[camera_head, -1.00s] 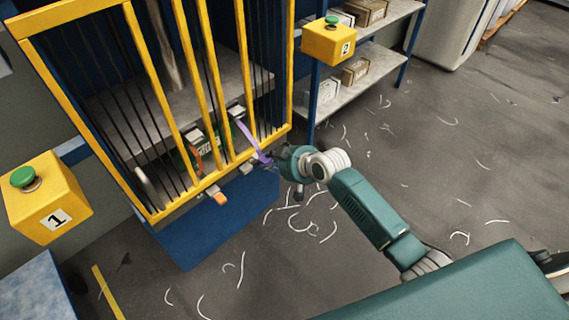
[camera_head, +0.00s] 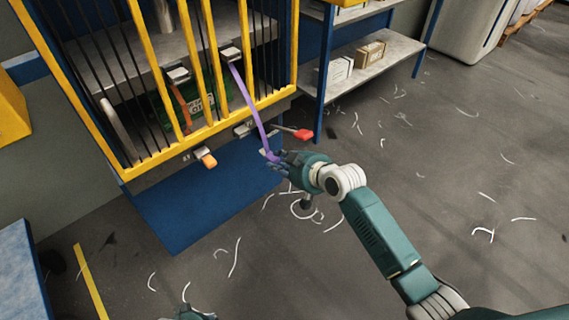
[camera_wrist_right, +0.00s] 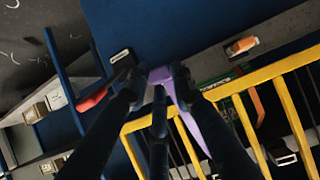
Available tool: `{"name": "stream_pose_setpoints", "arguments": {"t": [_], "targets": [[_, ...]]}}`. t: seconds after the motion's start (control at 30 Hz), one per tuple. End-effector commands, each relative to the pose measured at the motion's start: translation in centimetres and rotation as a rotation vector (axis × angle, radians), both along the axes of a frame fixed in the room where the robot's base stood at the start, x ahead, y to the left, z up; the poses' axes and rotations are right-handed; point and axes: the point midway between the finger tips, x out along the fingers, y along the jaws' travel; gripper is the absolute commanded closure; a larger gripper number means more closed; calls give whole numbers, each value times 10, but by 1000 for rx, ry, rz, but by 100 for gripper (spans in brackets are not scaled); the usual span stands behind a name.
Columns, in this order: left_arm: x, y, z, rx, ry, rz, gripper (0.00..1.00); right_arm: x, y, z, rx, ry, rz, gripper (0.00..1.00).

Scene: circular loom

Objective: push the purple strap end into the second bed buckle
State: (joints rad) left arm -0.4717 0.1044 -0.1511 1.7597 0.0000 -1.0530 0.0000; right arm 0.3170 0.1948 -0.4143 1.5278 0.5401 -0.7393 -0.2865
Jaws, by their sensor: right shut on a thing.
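The purple strap (camera_head: 250,105) hangs from an upper fitting (camera_head: 231,53) inside the yellow-barred frame and runs down out of it to my right gripper (camera_head: 271,160). My right gripper is shut on the strap's end, in front of and below the frame's lower bar. In the right wrist view, the purple end (camera_wrist_right: 160,76) sits between the fingertips and the strap (camera_wrist_right: 192,115) trails behind one finger. A grey bed buckle (camera_head: 243,128) is on the ledge, left of and above the gripper, apart from the strap end. Only a piece of my left gripper (camera_head: 192,313) shows at the bottom edge.
An orange-tipped buckle (camera_head: 206,158) is further left on the ledge, and a red-tipped part (camera_head: 302,134) sticks out at right. The yellow bars (camera_head: 208,65) stand close by. A blue panel (camera_head: 205,205) lies below. A shelf rack (camera_head: 385,62) is at right.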

Motion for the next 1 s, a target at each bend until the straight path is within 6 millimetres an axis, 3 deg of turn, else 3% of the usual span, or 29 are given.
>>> {"name": "stream_pose_setpoints", "arguments": {"t": [1.0], "targets": [[14,0,84,-2,-47,8,60,26,19,-1,1,0,-1,100]]}}
